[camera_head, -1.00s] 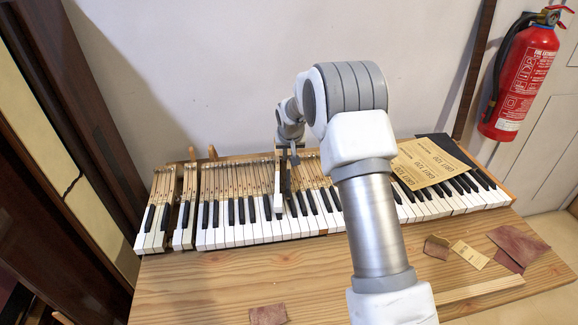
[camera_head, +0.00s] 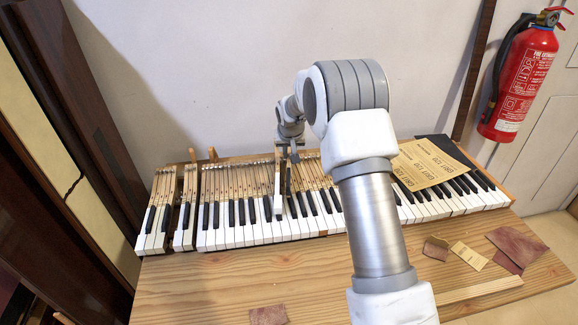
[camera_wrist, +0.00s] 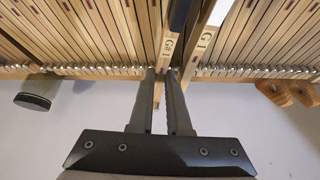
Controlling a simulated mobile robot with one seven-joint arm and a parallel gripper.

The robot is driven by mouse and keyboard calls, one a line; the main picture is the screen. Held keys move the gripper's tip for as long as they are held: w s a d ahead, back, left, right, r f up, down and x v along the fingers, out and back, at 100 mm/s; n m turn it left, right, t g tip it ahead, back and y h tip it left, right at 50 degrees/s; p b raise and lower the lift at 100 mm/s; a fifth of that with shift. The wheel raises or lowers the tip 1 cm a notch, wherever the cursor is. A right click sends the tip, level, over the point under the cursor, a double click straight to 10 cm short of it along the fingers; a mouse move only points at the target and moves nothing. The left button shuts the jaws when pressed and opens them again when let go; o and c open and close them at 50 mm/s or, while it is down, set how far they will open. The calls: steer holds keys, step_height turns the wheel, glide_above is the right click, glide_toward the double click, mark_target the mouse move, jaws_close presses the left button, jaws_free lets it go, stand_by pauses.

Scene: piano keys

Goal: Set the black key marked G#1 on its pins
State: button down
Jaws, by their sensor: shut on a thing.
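The black key marked G#1 (camera_wrist: 169,45) is a wooden stick with a dark front part at the top of the wrist view. My gripper (camera_wrist: 166,76) is shut on its bare wooden end, and the fingers hide part of it. In the head view my gripper (camera_head: 289,150) is over the back of the keyboard, and the dark key (camera_head: 289,182) runs forward from it. The white key marked G1 (camera_wrist: 204,42) lies beside it, at a slant in the wrist view. The pins under G#1 are hidden, so I cannot tell whether it is seated.
The keyboard (camera_head: 260,233) lies along the wooden bench (camera_head: 210,285), its neighbouring keys close on both sides. Sandpaper sheets (camera_head: 430,160) lie on the right keys. Scraps (camera_head: 512,247) lie at the bench's right. A fire extinguisher (camera_head: 523,80) hangs on the wall.

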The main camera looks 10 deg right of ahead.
steer(key=shift+r+p, duration=1.95)
steer(key=shift+r, duration=1.75)
